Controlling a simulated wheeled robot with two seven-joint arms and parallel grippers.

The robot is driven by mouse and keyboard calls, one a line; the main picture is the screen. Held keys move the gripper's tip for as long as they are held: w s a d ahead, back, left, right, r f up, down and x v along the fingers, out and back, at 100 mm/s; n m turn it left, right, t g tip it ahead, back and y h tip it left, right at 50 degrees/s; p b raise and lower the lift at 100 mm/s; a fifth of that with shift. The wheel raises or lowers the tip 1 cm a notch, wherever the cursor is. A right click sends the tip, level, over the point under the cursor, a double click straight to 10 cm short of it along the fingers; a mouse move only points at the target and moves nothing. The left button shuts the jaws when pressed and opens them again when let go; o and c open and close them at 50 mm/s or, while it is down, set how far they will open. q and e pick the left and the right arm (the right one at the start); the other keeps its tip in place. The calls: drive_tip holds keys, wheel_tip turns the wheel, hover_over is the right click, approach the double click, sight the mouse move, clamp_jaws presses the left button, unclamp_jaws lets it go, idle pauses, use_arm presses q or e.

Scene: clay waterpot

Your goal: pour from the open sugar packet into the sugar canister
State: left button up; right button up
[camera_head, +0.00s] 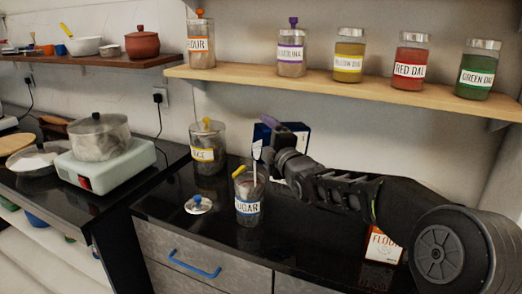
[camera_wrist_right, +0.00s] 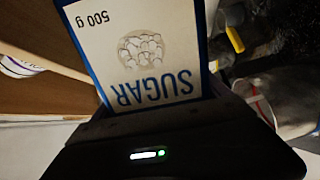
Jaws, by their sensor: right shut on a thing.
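The sugar canister (camera_head: 249,214) is a clear jar with a blue-edged SUGAR label, standing open and upright on the dark counter. A yellow handle (camera_head: 239,171) sticks out of its mouth, and a narrow pale streak shows at the mouth; I cannot tell what it is. Its lid (camera_head: 199,205), with a blue knob, lies on the counter to its left. My right gripper (camera_head: 272,152) is shut on the blue and white sugar packet (camera_head: 298,136), above and behind the canister. The packet's SUGAR face (camera_wrist_right: 140,50) is upside down in the wrist view; its opening is hidden. My left gripper is out of view.
A rice canister (camera_head: 208,150) stands behind left. A flour packet (camera_head: 382,246) stands at right, partly behind my right arm. A shelf (camera_head: 340,86) with several jars runs above. A hot plate (camera_head: 105,162) with a pot is on the left counter.

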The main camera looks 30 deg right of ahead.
drive_tip(key=shift+a+r+n+b, duration=0.1)
drive_tip(key=shift+n+b, duration=0.2)
drive_tip(key=shift+b, duration=0.3)
idle(0.6)
drive_tip(key=shift+b, duration=0.35)
idle(0.6)
drive_tip(key=shift+a+r+b, duration=0.1)
drive_tip(key=shift+r+b, duration=0.05)
drive_tip(key=shift+b, duration=0.3)
drive_tip(key=shift+n, duration=0.3)
idle(0.5)
drive_tip(key=shift+a+b, duration=0.1)
drive_tip(key=shift+b, duration=0.45)
drive_tip(key=shift+n+b, duration=0.3)
drive_tip(key=shift+b, duration=0.45)
idle(1.0)
drive_tip(key=shift+a+r+b, duration=0.1)
drive_tip(key=shift+b, duration=0.2)
